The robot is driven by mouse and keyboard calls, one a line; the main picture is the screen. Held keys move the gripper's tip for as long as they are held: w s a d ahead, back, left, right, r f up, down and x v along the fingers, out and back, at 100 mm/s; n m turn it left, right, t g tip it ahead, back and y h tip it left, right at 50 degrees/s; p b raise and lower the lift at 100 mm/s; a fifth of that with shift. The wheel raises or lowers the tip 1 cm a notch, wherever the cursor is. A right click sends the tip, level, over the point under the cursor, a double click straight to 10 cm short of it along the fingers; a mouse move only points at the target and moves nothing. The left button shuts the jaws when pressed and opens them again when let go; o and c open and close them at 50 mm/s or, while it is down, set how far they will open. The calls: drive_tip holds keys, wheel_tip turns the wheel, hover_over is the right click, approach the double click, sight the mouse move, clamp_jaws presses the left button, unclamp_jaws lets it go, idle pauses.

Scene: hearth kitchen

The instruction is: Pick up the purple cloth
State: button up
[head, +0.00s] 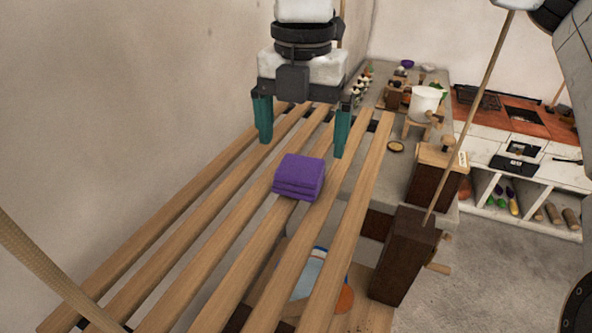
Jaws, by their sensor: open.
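The purple cloth (299,177) is folded into a small layered stack. It lies on the wooden slats of a hanging rack (222,207), near the middle of the head view. My gripper (302,146) points down at the rack, with two teal fingers spread wide apart. It is open, with nothing between the fingers. In the picture the fingertips are just above and beyond the cloth, one to its left and one to its right. I cannot tell the exact height of the fingertips over the slats.
Ropes hold the rack, one at lower left and one (468,125) at right. A plain wall (120,90) runs along the left. Below stand a counter with a white pot (424,103), a dark wooden block (403,255) and an orange-topped unit (530,125). The slats around the cloth are bare.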

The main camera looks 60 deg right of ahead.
sight(299, 166)
drive_tip(key=shift+w+a+f+p, duration=0.1)
drive_tip(key=shift+f+p, duration=0.85)
drive_tip(key=shift+f, duration=1.8)
drive_tip(key=c, duration=1.1)
